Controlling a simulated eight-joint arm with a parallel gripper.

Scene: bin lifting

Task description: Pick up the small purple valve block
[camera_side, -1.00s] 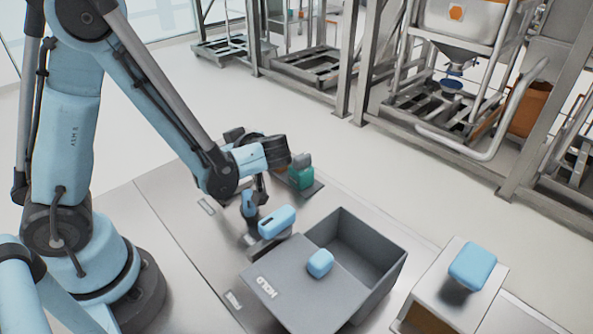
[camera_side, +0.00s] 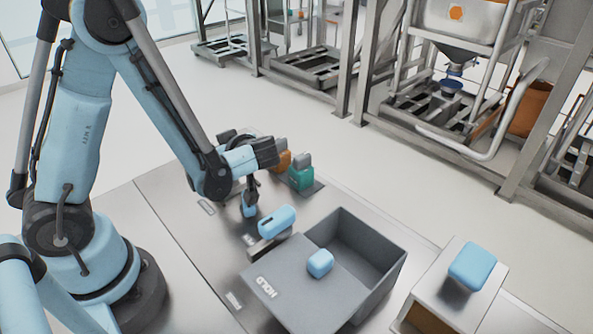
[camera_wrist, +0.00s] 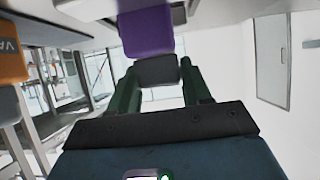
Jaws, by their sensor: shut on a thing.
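In the wrist view the purple valve block (camera_wrist: 146,32) shows at the top middle, with a dark grey cap (camera_wrist: 158,71) on the near side. The two dark fingers of my gripper (camera_wrist: 159,78) are shut on this cap, one at each side. In the side view my gripper (camera_side: 250,192) points down above the metal table, left of the grey bin. A small piece at its tips looks light blue there, and I cannot make out purple. Whether the block touches the table is unclear.
Teal (camera_side: 301,178) and orange (camera_side: 283,160) blocks with grey caps stand behind my gripper. A light blue block (camera_side: 277,221) sits close in front. A blue case (camera_side: 472,266) lies on the right stand.

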